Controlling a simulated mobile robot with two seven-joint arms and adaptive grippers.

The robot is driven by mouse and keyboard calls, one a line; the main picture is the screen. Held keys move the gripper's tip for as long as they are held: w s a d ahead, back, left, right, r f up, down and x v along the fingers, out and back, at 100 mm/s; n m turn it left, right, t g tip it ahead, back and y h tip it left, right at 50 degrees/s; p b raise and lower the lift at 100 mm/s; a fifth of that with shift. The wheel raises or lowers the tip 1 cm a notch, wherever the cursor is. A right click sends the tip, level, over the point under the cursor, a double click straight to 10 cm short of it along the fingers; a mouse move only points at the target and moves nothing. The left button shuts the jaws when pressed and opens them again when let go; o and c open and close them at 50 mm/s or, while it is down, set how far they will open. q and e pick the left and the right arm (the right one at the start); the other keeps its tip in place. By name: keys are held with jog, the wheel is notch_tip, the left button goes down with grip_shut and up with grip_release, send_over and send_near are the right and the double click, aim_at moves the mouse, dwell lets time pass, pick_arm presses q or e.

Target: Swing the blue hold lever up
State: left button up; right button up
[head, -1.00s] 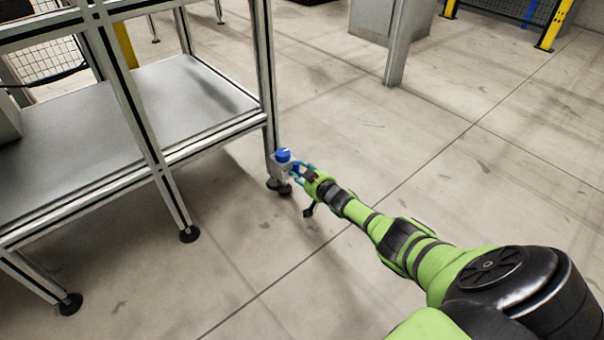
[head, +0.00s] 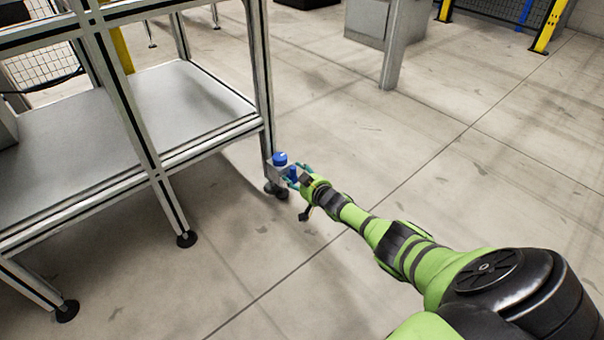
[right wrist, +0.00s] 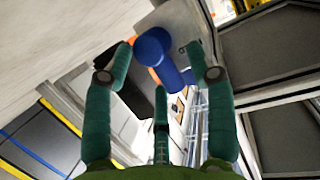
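The blue hold lever (head: 293,173) sits low on a small grey fixture at the foot of the frame's near right leg. A blue round knob (head: 280,159) tops that fixture. My right gripper (head: 299,177) is at the lever, coming from the right. In the right wrist view the lever (right wrist: 157,50) shows as a blue rounded end with a cylinder, ahead of and between my spread teal fingers (right wrist: 159,60). The fingers are open, with no clear contact visible. An orange part (right wrist: 154,75) shows partly behind the lever. My left gripper is not in view.
The aluminium frame with a grey shelf (head: 190,100) stands at the left, close to my right gripper. A grey post (head: 391,50) and a yellow barrier (head: 546,30) stand farther back. The concrete floor (head: 400,150) around my right arm is clear.

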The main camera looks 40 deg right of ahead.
jog(key=shift+v, duration=0.8)
jog(key=v, duration=1)
jog(key=shift+s, duration=0.2)
jog(key=shift+r, duration=0.1)
